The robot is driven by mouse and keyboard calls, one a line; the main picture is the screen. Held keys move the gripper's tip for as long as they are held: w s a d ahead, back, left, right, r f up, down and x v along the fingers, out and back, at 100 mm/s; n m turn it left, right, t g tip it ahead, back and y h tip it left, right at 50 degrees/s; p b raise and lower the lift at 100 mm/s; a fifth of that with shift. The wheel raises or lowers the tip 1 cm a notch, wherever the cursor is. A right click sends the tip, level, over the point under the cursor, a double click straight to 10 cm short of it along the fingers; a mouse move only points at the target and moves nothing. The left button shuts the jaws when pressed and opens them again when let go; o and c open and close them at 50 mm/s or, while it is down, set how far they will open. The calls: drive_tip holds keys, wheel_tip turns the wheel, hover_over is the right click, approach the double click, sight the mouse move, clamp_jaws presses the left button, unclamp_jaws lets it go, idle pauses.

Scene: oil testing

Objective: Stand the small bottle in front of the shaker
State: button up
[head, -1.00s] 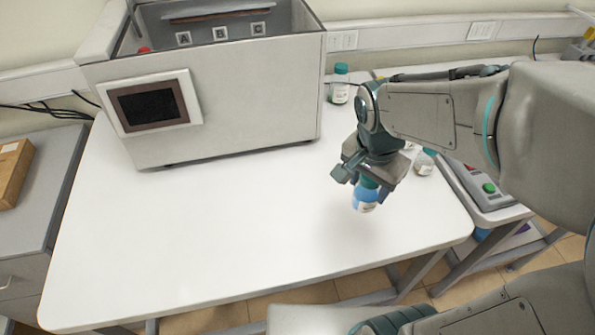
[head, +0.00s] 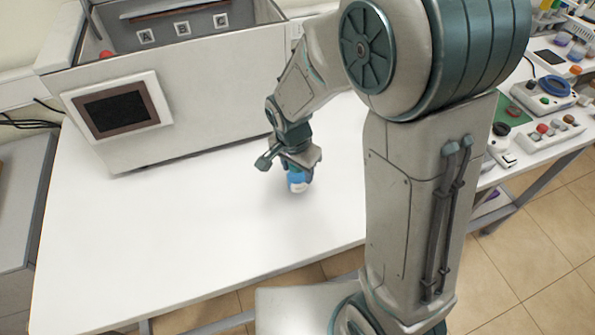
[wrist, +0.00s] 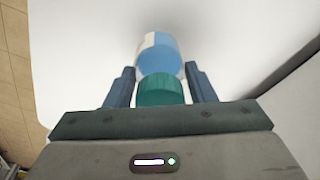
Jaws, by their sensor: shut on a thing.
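The small bottle (head: 298,184) has blue contents, a white label and a teal cap. My gripper (head: 290,171) is shut on its cap and holds it upright over the white table. The wrist view shows the blue bottle body (wrist: 160,55) beyond the fingers (wrist: 160,82), with the cap between them. I cannot tell whether its base touches the table. The large pale box with a dark screen and slots marked A, B and C, apparently the shaker (head: 215,115), stands at the back left. The bottle is in front of its right end, with a gap between.
The white table (head: 150,235) is clear in front of the machine and to the left of the bottle. My arm hides the table's back right. A side bench at the right holds a button box (head: 540,130) and several small items. A grey cabinet (head: 20,215) stands at the left.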

drive_tip(key=shift+f, duration=1.1)
drive_tip(key=shift+f, duration=0.2)
drive_tip(key=o, duration=1.1)
drive_tip(key=shift+r, duration=0.1)
